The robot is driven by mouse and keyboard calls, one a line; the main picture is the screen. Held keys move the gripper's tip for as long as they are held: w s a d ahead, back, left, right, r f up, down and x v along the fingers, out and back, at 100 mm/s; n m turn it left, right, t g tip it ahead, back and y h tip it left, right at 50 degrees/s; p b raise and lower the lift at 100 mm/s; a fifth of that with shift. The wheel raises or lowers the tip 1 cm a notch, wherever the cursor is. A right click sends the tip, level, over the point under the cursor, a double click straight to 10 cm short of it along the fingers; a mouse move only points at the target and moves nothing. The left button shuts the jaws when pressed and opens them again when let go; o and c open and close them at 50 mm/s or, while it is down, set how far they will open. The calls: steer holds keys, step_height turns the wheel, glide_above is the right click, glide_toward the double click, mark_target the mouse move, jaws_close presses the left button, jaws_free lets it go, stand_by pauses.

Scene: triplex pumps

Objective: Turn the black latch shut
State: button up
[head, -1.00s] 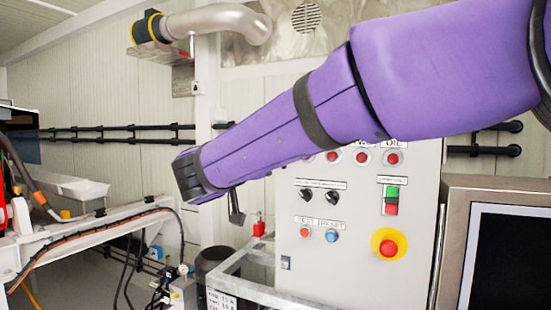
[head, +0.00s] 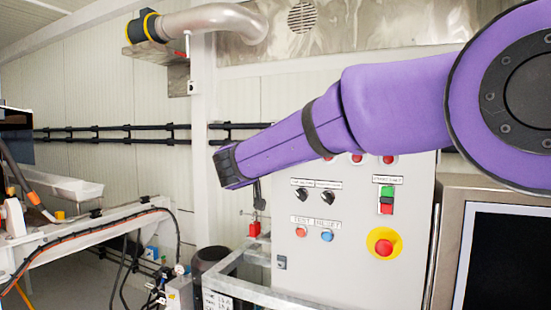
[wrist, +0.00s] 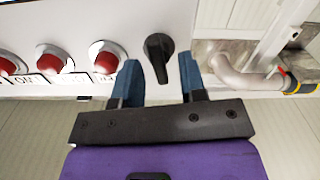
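The black latch (wrist: 157,48) shows in the wrist view on the white cabinet face, near its edge, to the right of the red lamps. Its lever points down in the picture, slightly slanted. My gripper (wrist: 159,62) is open, with one blue finger to the left of the latch and one to the right. A gap shows on both sides, so neither finger appears to touch it. In the head view my arm hides this latch. Only a dark part of my gripper (head: 259,195) shows there, below the arm by the cabinet's left edge.
The grey control cabinet (head: 350,270) carries red lamps (wrist: 106,60), black selector knobs (head: 328,198) and a red emergency button (head: 383,247). A metal frame (head: 245,280) stands in front at lower left. A dark monitor (head: 505,260) is at right.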

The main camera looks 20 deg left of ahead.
steer(key=shift+c, duration=0.4)
jaws_close()
steer(key=shift+n, duration=0.3)
steer(key=shift+a+f+n, duration=0.1)
steer(key=shift+n, duration=2.45)
steer(key=shift+a+f+n, duration=0.1)
steer(key=shift+n, duration=2.5)
steer(key=shift+a+f+n, duration=0.1)
steer(key=shift+n, duration=2.45)
